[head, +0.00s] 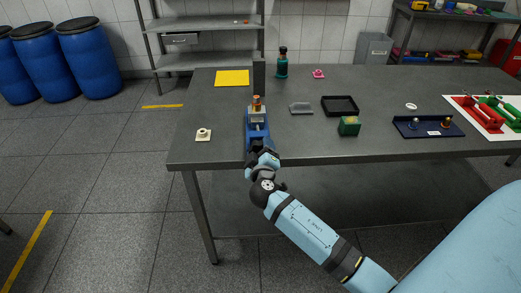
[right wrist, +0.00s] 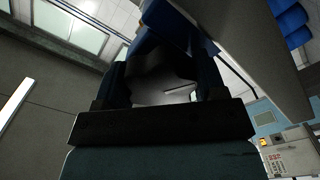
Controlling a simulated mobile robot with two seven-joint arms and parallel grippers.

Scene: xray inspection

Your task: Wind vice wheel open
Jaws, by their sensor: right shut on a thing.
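The blue vice (head: 257,128) stands at the front edge of the grey table, left of its middle. A small orange-brown and silver piece (head: 257,104) stands upright at the top of the vice. My right gripper (head: 261,156) reaches the front of the vice from below, at the table edge. In the right wrist view it is shut on a grey metal part (right wrist: 165,88), apparently the vice wheel. The gripper hides most of the wheel, so its rim and turn angle cannot be told. My left gripper is not in view.
The table (head: 225,150) also holds a yellow sheet (head: 232,78), a dark bottle (head: 282,65), a black tray (head: 340,105), a green box (head: 349,126), a blue tray (head: 428,127) and a small white piece (head: 203,134). Bare tabletop lies around the vice.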

